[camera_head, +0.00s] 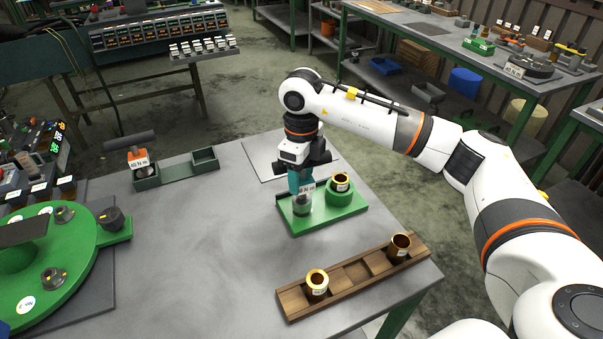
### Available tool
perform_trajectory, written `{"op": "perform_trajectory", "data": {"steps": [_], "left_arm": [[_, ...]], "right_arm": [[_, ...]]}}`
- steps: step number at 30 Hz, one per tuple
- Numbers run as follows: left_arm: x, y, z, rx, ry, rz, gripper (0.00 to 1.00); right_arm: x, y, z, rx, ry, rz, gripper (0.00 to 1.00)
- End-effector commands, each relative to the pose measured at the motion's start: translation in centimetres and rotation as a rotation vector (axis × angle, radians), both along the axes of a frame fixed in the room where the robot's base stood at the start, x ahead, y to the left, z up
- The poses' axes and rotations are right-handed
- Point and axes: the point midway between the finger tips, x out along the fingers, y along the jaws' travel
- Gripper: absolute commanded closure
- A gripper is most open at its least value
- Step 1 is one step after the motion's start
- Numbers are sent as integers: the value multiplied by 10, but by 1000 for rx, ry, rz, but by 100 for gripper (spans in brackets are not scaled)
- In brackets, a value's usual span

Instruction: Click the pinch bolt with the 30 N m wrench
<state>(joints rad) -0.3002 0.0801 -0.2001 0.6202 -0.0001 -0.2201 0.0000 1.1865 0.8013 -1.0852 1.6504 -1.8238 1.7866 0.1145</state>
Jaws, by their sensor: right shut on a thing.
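My right gripper (305,170) points straight down and is shut on a teal wrench (295,184). A white label on the wrench is too small to read surely. The wrench stands upright over the left part of a green fixture plate (322,222), with a greyish cylindrical part (302,207) directly below it. The pinch bolt cannot be made out; the wrench and gripper cover that spot. Whether the wrench touches it I cannot tell. Beside it, a green holder (340,196) carries a brass bushing (341,182). My left gripper is not in view.
A wooden tray (345,283) with two brass bushings lies at the table's front right. A green two-socket rack (178,172) holds an orange wrench (138,157) labelled 40 N m; its right socket looks empty. A green turntable (75,262) stands left. The table's middle is clear.

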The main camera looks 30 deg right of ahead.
Motion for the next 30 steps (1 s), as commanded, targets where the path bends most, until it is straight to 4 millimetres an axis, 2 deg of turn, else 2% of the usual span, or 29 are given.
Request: {"op": "perform_trajectory", "data": {"steps": [1, 18, 30], "left_arm": [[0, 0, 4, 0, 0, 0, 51], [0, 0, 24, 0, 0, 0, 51], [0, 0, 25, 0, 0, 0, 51]], "right_arm": [[1, 0, 7, 1, -5, 0, 78], [1, 0, 39, 2, -4, 0, 78], [0, 0, 42, 1, -3, 0, 78]]}}
